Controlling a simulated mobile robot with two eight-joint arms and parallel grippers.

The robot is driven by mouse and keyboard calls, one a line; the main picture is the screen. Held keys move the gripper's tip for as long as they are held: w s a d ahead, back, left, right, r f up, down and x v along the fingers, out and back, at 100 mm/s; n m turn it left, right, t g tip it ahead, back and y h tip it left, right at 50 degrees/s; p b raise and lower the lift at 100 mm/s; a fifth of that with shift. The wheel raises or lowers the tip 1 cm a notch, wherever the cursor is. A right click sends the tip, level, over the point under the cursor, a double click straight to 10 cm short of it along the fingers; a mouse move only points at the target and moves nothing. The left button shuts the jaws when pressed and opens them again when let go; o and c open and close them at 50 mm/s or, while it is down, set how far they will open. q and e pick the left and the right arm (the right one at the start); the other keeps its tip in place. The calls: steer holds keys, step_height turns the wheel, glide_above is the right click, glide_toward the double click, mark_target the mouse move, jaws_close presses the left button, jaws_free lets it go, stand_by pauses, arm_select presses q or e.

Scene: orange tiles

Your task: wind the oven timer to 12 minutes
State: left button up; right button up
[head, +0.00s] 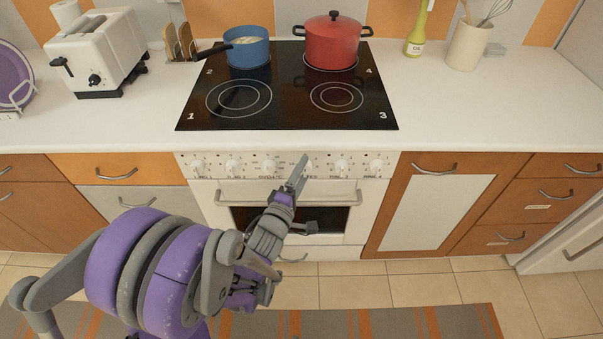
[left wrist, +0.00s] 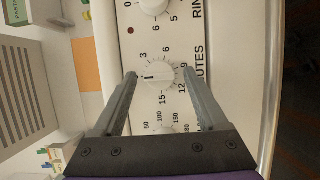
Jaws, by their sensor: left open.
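The oven timer (left wrist: 158,77) is a round white knob on the white control panel, ringed by marks 3, 6, 9, 12 and 15, with "MINUTES" lettering beside it. Its dark pointer line lies on the knob's left side in the left wrist view, before the 3 mark, near where zero would be. My left gripper (left wrist: 159,73) is open, with one finger on each side of the knob; I cannot tell whether they touch it. In the head view my left gripper (head: 300,170) reaches up to the panel and hides the timer. My right gripper is not in view.
Other knobs line the oven panel (head: 250,163), with neighbours (head: 268,167) and (head: 342,167) close on both sides. The oven handle (head: 335,199) runs below. Above, a blue pan (head: 248,50) and a red pot (head: 332,45) stand on the black hob (head: 285,110).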

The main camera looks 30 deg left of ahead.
arm_select(q)
jaws_close()
stand_by(0.4)
